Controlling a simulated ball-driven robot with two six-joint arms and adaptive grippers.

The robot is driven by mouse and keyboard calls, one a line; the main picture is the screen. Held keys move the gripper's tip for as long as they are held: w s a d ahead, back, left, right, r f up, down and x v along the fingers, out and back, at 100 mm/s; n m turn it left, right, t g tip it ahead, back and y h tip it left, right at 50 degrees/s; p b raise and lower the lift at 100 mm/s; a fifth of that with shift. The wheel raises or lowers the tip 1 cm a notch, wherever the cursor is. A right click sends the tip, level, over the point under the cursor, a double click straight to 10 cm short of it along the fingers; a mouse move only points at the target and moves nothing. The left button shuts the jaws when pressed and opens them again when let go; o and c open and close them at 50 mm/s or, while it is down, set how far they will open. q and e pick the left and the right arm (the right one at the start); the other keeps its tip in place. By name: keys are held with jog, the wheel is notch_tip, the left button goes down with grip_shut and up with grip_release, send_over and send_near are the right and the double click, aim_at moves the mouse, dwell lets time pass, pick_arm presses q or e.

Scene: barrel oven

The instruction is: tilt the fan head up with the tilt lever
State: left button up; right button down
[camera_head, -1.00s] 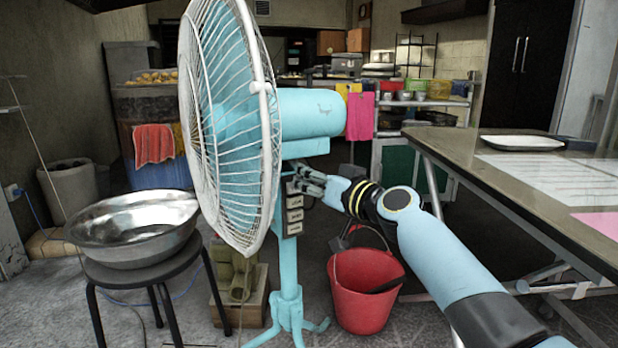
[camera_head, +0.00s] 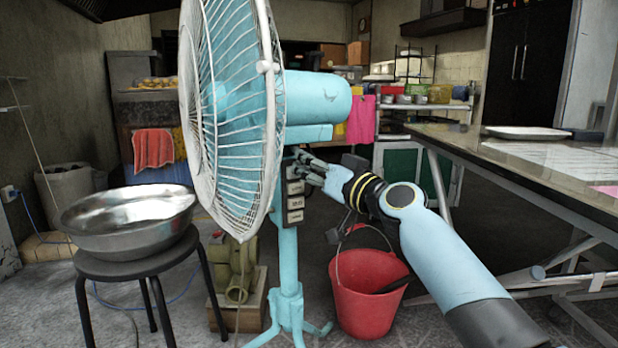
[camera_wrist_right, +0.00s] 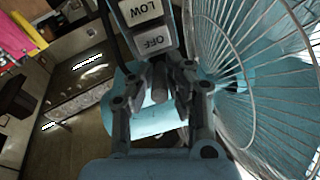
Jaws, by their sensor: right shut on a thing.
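The light-blue fan (camera_head: 318,98) stands in the centre with its white wire guard (camera_head: 232,110) facing left. My right gripper (camera_head: 302,166) is just below the fan motor, by the button panel (camera_head: 294,196). My left gripper is out of view.
A steel bowl (camera_head: 130,220) sits on a stool (camera_head: 150,263) at the left. A red bucket (camera_head: 362,298) stands below my right arm. A long table (camera_head: 455,142) runs along the right side. Open floor lies between bucket and table.

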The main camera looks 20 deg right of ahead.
jog(key=c, duration=1.3)
grip_release()
jog(key=v, duration=1.2)
jog(key=shift+d, duration=0.1)
